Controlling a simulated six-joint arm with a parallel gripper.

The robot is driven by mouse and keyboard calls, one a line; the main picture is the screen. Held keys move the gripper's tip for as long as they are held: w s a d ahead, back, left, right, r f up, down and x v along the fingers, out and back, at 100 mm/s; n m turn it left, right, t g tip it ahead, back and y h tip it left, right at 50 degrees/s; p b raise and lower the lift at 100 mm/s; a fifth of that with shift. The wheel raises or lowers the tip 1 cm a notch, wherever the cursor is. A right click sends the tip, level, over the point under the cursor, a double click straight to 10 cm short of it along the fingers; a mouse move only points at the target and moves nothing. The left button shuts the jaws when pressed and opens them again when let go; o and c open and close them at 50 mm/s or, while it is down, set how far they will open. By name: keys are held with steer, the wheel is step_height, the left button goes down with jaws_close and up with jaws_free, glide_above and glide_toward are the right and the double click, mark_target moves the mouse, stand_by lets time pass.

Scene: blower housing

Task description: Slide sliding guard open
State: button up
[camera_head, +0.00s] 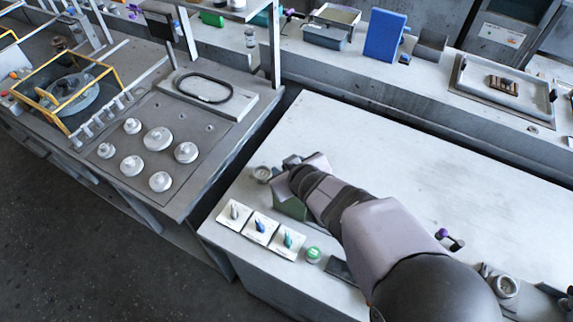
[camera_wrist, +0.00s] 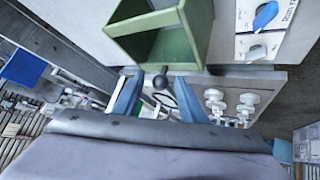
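A green box-like housing (camera_wrist: 160,35) with an open face fills the upper middle of the wrist view. In the head view only a green part (camera_head: 289,206) shows beside my arm, which hides the rest. A dark round knob (camera_wrist: 162,81) stands at the housing's lower edge. I take the knob and housing for the sliding guard, but cannot tell how far it is open. My gripper (camera_wrist: 157,85) has its two blue-grey fingers apart, with the knob in view between their tips. I see no clear contact. In the head view the fingertips are hard to make out.
Three switch plates (camera_head: 260,228) and a green button (camera_head: 313,254) lie close to the front of the guard. A small round metal fitting (camera_head: 262,174) is at its left. The bench top (camera_head: 400,140) behind my arm is clear. A gap separates the left bench.

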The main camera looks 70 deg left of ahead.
steer(key=shift+p+v, duration=0.4)
steer(key=shift+v, duration=2.8)
steer(key=shift+w, duration=0.1)
steer(key=w+d, duration=0.1)
steer(key=w, duration=0.2)
steer(key=w+d+m+t, duration=0.1)
steer(key=w, duration=0.2)
steer(key=w+d+m, duration=0.1)
steer(key=w, duration=0.2)
steer(key=shift+d+t+h, duration=0.35)
steer(key=shift+t+h, duration=0.05)
steer(key=w+d+f+m+t+h, duration=0.1)
steer(key=w+d+m+t+h, duration=0.35)
steer(key=w+d, duration=1.55)
steer(key=w+d+m+g+h, duration=0.15)
steer(key=d+m, duration=0.45)
steer(key=d, duration=0.6)
steer(key=s+d+f+m+g+h, duration=0.1)
steer(key=s+d+m, duration=0.3)
steer(key=d, duration=0.7)
steer(key=s+d+f+m+g+h, duration=0.1)
steer(key=s+d+m+g, duration=0.2)
steer(key=s+d, duration=0.4)
steer(key=d+m, duration=0.1)
steer(key=d, duration=0.2)
steer(key=shift+s+d+m+g, duration=0.2)
steer(key=shift+d+m+g, duration=0.15)
steer(key=shift+d+g, duration=0.05)
